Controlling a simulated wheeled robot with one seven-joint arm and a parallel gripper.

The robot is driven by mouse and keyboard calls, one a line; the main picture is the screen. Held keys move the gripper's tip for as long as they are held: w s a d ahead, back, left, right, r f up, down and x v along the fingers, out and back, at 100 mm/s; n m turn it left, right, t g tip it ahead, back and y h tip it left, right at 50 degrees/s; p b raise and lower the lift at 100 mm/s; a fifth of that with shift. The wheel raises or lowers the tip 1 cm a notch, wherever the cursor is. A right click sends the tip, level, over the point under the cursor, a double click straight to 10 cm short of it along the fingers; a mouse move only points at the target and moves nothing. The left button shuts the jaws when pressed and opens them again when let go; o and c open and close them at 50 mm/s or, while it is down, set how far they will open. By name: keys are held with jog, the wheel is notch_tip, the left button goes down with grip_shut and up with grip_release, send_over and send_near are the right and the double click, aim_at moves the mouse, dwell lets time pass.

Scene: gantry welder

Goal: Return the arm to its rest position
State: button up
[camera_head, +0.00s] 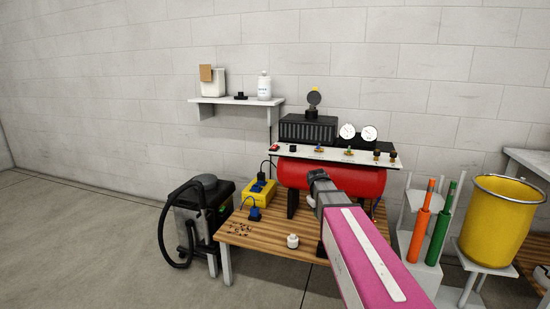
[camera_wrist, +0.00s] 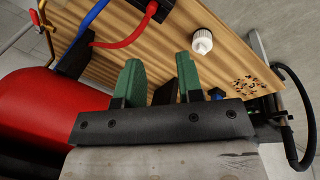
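My arm (camera_head: 365,250), pink with a white strip, reaches from the lower right over the wooden table in the head view. My gripper (camera_head: 318,178) is at its far end, in front of the red tank; its fingers are not clear there. In the wrist view the two green fingers of my gripper (camera_wrist: 159,75) stand apart with a gap between them. They hold nothing that I can see. A dark piece shows behind the gap, and I cannot tell what it is.
The red tank (camera_head: 345,181) carries a control panel with gauges. The wooden table (camera_head: 270,236) bears a white-capped item (camera_head: 292,241) and a yellow box (camera_head: 260,190). A black vacuum (camera_head: 200,215) stands left. Orange and green tubes and a yellow bin (camera_head: 500,225) stand right.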

jog(key=s+f+m+y, duration=0.1)
jog(key=s+f+m, duration=0.1)
jog(key=s+f, duration=0.4)
jog(key=s+f+m+g+y, duration=0.1)
jog(key=s+f, duration=0.5)
jog(key=s, duration=0.8)
jog(key=shift+s+a+f+m+g, duration=0.15)
jog(key=shift+a+f+m+g, duration=0.15)
jog(key=shift+m, duration=0.6)
